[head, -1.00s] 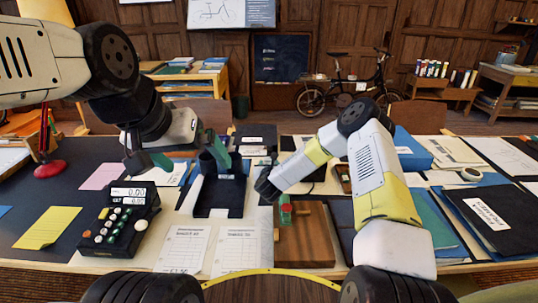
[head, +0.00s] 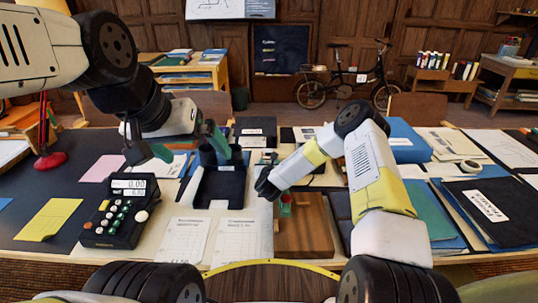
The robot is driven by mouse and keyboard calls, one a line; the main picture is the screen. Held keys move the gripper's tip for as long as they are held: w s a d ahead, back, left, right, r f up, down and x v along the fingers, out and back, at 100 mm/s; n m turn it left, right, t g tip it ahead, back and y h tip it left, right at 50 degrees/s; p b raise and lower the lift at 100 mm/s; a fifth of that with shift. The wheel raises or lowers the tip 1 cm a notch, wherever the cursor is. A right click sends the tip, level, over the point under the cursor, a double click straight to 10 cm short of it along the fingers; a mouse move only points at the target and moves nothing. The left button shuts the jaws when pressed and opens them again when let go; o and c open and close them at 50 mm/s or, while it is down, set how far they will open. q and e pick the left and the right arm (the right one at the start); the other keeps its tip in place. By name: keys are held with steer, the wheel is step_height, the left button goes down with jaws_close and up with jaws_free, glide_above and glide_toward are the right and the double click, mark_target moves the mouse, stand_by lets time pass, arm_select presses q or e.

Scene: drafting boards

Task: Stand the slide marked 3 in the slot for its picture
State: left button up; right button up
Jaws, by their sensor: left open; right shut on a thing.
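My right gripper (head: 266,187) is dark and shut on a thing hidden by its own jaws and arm. It hangs just left of a wooden block (head: 304,236). A small green and red piece (head: 286,205) shows at that block's far left corner, close to the gripper; I cannot tell whether they touch. No slide marked 3 can be made out, and no slot pictures are readable.
A black calculator (head: 120,212) stands at left, with a yellow sheet (head: 48,220) beside it. Two printed sheets (head: 183,240) lie in front of the black stand. A dark folder (head: 490,212) and blue boxes (head: 405,142) crowd the right side.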

steer(key=o, duration=1.5)
steer(key=shift+s, duration=0.1)
steer(key=v, duration=0.7)
steer(key=shift+s+r, duration=0.15)
steer(key=shift+s, duration=0.2)
